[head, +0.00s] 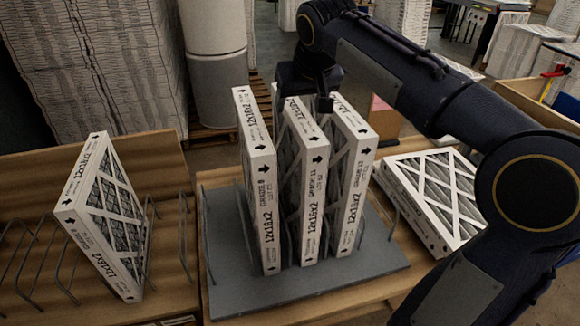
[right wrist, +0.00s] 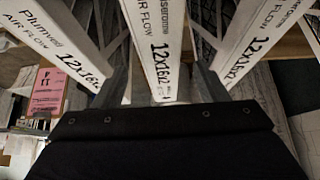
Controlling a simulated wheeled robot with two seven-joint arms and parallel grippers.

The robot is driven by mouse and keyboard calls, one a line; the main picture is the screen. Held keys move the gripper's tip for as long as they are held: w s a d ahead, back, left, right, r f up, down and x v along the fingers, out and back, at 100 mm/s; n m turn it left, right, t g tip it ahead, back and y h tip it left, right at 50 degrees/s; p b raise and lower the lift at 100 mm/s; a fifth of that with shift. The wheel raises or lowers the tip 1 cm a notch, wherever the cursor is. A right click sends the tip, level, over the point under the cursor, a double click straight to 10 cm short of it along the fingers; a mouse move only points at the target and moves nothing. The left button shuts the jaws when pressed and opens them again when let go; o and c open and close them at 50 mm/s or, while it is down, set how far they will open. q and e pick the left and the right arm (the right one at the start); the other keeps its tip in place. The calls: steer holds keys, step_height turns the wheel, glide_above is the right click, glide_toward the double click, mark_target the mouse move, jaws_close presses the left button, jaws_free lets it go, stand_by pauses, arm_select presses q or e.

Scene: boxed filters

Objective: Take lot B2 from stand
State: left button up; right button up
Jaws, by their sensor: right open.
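Three white-framed 12x16x2 filters stand upright side by side in a grey stand (head: 360,262): the left filter (head: 262,200), the middle filter (head: 312,200) and the right filter (head: 352,190). Their lot print is too small to read. My right gripper (head: 305,102) is open at the top of the middle filter. In the right wrist view the open fingers (right wrist: 160,85) lie on either side of the middle filter (right wrist: 158,50), in the gaps to its neighbours; contact cannot be told. My left gripper is out of view.
Another filter (head: 100,220) stands tilted in a wire rack (head: 30,262) at the left. One filter (head: 437,190) lies flat to the right of the stand. A pink sign (right wrist: 47,95) shows in the right wrist view. Tall wrapped stacks (head: 100,60) stand behind.

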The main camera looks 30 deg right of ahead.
steer(key=shift+w+f, duration=0.2)
steer(key=shift+w, duration=0.1)
steer(key=p+x, duration=0.1)
steer(key=x, duration=0.6)
steer(key=shift+s+f, duration=0.1)
jaws_close()
